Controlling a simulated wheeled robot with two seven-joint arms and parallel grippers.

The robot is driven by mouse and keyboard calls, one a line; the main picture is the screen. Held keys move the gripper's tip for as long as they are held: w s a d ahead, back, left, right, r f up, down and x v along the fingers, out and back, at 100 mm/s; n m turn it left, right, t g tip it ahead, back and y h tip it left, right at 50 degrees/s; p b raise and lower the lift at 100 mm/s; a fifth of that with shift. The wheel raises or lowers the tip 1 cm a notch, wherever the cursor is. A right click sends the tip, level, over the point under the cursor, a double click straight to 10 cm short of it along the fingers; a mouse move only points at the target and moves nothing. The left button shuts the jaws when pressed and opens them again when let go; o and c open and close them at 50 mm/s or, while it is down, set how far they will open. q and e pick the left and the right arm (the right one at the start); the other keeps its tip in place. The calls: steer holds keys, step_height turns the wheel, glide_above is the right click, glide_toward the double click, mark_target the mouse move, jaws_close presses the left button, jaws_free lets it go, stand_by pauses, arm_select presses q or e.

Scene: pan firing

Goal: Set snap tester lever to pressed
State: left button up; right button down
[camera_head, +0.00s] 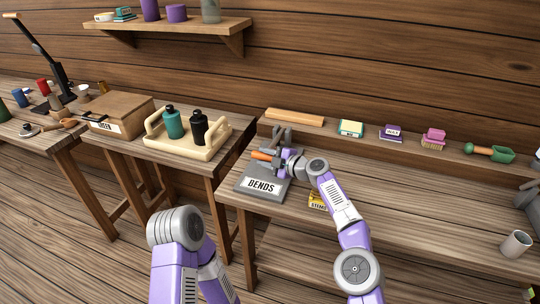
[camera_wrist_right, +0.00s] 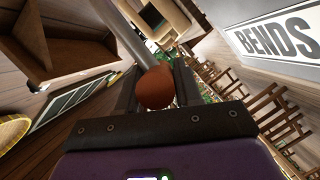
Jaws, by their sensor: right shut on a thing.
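The snap tester (camera_head: 243,184) is a grey base with a white BENDS label, on the left end of the right-hand bench. A grey bracket (camera_head: 284,135) stands at its back. Its lever has an orange handle (camera_head: 261,156), which lies sideways above the base. My right gripper (camera_head: 277,161) is shut on the handle. The wrist view shows the handle's rounded orange-brown end (camera_wrist_right: 155,88) between the two dark fingers, with a grey rod running from it. The gripper hides part of the lever, so its exact angle is hard to tell. My left gripper is out of view.
A tray (camera_head: 187,148) with teal and black bottles stands on the bench to the left. Small boxes line the back ledge. A cup (camera_head: 515,244) stands at the right. The bench front is mostly clear.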

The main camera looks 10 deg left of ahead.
steer(key=shift+d+f, duration=0.1)
steer(key=shift+f, duration=0.2)
steer(key=c, duration=0.8)
jaws_free()
steer(key=shift+w, duration=0.15)
steer(key=shift+c, duration=0.2)
steer(key=shift+r, duration=0.1)
steer(key=shift+d, duration=0.1)
steer(key=shift+s+d+r+b, duration=0.15)
steer(key=shift+s+d+b, duration=0.1)
steer(key=shift+d+b, duration=0.3)
steer(key=shift+s+d+b, duration=0.35)
steer(key=shift+d+b, duration=0.2)
steer(key=shift+v, duration=2.4)
steer(key=shift+s+r, duration=0.1)
